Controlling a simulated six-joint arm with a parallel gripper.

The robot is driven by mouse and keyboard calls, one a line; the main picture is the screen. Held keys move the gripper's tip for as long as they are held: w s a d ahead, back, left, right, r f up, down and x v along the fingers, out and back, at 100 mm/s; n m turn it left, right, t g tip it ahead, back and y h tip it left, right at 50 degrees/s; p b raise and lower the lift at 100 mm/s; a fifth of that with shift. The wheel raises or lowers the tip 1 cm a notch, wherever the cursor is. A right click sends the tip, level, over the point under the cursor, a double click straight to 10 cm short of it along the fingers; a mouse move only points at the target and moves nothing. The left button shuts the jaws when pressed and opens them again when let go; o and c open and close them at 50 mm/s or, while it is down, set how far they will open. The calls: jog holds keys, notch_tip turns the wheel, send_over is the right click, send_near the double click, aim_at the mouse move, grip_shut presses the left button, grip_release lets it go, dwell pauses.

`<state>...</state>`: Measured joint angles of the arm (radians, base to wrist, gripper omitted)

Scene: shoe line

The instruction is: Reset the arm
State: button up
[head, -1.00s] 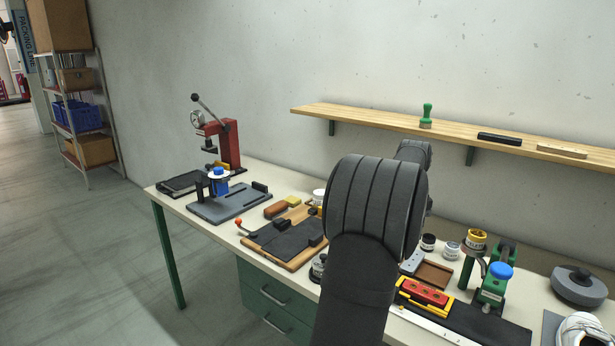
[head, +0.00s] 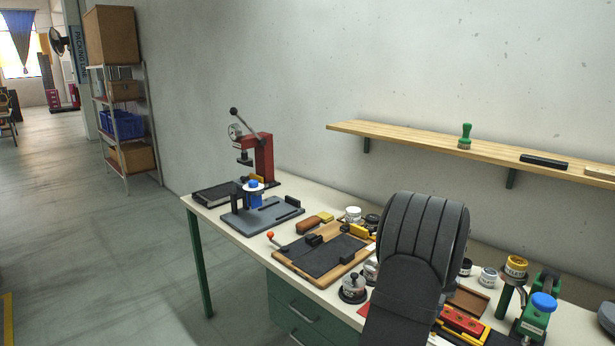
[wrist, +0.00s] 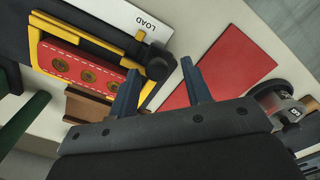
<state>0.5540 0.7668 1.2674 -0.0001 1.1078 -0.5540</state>
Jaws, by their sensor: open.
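My gripper (wrist: 158,86) shows in the wrist view, its two dark blue fingers apart with nothing held between them. It is above the bench, over the edge of a yellow-framed fixture (wrist: 132,46) holding a red piece with round brown spots (wrist: 88,70). A flat red sheet (wrist: 228,62) lies just beyond the right finger. In the head view my dark grey arm hides the gripper and part of the bench.
The bench (head: 222,232) carries a red press (head: 264,158), a grey fixture with a blue knob (head: 265,215), a wooden board with a dark pad (head: 318,262) and several pots. A green clamp stand (head: 532,318) stands at right. A wooden shelf (head: 400,138) runs above.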

jog(key=shift+s+d, duration=0.35)
jog(key=shift+d, duration=0.05)
